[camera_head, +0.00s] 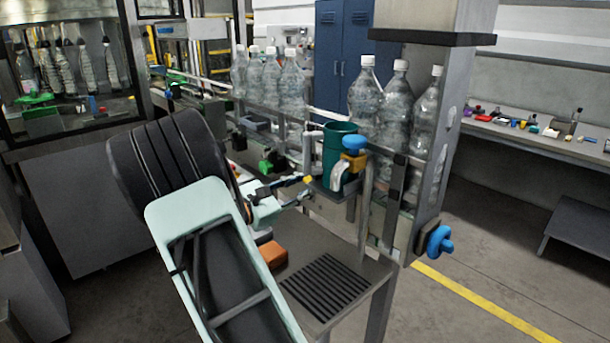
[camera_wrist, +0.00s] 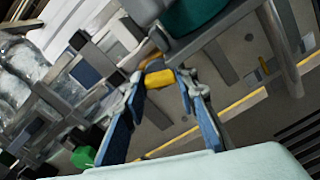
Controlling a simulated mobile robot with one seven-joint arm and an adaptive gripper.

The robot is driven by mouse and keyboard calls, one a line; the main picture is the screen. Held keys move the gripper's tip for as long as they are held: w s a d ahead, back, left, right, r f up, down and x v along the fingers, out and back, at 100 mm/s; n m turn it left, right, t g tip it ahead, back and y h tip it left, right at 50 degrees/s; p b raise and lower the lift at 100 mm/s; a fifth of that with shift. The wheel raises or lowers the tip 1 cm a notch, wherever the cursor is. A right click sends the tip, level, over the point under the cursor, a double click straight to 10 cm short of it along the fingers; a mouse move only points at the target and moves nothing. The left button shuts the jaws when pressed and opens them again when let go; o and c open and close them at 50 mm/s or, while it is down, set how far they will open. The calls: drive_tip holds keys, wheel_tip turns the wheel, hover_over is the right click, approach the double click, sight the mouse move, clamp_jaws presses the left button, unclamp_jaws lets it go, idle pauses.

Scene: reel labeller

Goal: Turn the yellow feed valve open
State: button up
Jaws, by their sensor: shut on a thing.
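The yellow feed valve shows as a short yellow handle (camera_wrist: 159,78) in the wrist view, lying between my fingertips. In the head view only a small yellow bit of the valve (camera_head: 308,180) shows beside the fingers, left of the green cup. My gripper (camera_head: 298,193) reaches it from the left. In the wrist view the two blue-padded fingers of my gripper (camera_wrist: 161,84) are closed on the handle's two ends. The valve's stem and mount are mostly hidden, so its turned angle is hard to tell.
A dark green cup (camera_head: 331,150) stands just right of the valve, with a blue knob (camera_head: 354,145) beside it. Clear bottles (camera_head: 365,95) line the conveyor behind. An orange block (camera_head: 272,254) and a black grate (camera_head: 325,288) are on the grey bench below. A blue handwheel (camera_head: 437,242) sticks out at right.

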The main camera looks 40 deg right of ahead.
drive_tip(key=shift+n+p, duration=0.7)
drive_tip(key=shift+n, duration=0.2)
drive_tip(key=o, duration=1.2)
drive_tip(key=shift+c, duration=0.2)
drive_tip(key=s+a, duration=0.1)
drive_tip(key=a, duration=1.1)
